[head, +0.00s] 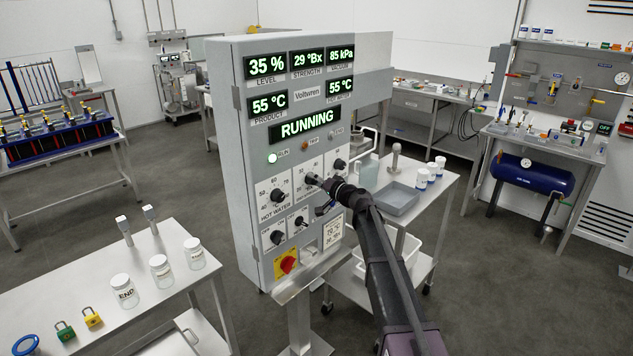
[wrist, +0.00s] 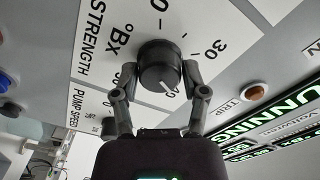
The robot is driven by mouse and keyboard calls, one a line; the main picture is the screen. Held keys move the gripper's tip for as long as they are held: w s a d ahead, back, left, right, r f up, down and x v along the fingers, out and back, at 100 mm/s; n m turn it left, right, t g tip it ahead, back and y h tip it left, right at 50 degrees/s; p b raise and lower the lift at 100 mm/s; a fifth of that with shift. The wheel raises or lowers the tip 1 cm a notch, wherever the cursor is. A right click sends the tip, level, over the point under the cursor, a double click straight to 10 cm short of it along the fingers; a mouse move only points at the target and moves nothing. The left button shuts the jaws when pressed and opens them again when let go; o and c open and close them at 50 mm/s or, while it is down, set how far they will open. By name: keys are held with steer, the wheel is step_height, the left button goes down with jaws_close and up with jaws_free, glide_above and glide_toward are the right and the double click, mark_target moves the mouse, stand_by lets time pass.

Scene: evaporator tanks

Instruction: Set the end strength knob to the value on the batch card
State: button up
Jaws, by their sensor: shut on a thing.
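The end strength knob (wrist: 157,58) is black and round with a white pointer line. In the wrist view it sits on the white dial plate marked STRENGTH and °Bx (wrist: 115,40). The pointer aims down and right, towards a number partly hidden by a finger; 30 shows further up the scale. My gripper (wrist: 158,76) is shut on the knob, one finger on each side. In the head view my gripper (head: 328,186) is at the panel front and hides much of this dial.
The control panel (head: 246,140) reads RUNNING and 29 °Bx strength. Beside the held knob are the hot water knob (head: 278,195), other small knobs and a red switch (head: 288,264). Tables with jars (head: 161,270) and a grey tray (head: 398,203) flank the panel.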

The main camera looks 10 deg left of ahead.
steer(key=n, duration=0.6)
steer(key=shift+a+r, duration=0.1)
steer(key=shift+a, duration=0.05)
steer(key=n, duration=0.7)
stand_by(0.4)
steer(key=o, duration=1.2)
steer(key=shift+a, duration=0.1)
steer(key=shift+s, duration=0.1)
steer(key=v, duration=1.2)
